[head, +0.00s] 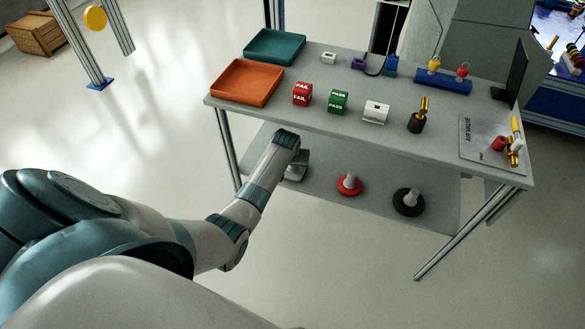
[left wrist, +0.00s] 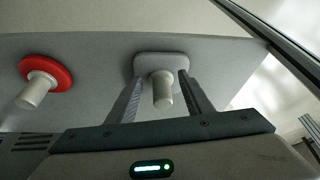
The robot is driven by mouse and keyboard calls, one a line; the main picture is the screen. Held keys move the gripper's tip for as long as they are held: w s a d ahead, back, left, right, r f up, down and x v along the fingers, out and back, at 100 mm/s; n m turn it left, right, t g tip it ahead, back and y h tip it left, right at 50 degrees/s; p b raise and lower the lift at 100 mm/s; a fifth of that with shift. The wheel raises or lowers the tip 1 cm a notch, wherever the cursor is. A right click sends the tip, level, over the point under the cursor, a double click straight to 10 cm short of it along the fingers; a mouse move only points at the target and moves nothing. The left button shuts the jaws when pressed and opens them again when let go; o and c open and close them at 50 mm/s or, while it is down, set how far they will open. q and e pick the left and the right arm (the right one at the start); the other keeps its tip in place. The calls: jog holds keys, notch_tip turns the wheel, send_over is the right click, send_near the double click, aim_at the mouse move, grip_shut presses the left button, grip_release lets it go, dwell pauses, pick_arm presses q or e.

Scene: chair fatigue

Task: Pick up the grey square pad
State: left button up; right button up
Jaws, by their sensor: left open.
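The grey square pad (left wrist: 165,60) with its light grey round post lies on the lower shelf. In the left wrist view the fingers of my left gripper (left wrist: 161,82) are open, one on each side of the post, with gaps visible. I cannot tell how far down the post they reach. In the head view the pad (head: 297,168) is partly hidden by my left wrist, at the left part of the shelf. My right gripper is not in view.
On the lower shelf, a red round pad (head: 349,184) and a black round pad (head: 408,202) with posts stand to the right. The tabletop (head: 340,135) is above, with an orange tray (head: 248,82), a teal tray (head: 275,46) and several small objects. A table leg (head: 228,150) stands at the left.

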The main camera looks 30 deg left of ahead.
pick_arm(q)
jog(key=w, duration=0.1)
jog(key=w+a, duration=0.1)
jog(key=w, duration=0.1)
jog(key=shift+a+b, duration=0.2)
jog(key=shift+b, duration=0.1)
jog(key=shift+w+a+f, duration=0.1)
jog(key=shift+w+f, duration=0.1)
jog(key=shift+f, duration=0.35)
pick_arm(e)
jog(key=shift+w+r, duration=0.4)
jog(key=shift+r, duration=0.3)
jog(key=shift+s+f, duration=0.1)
pick_arm(q)
jog(key=c, duration=0.4)
grip_shut()
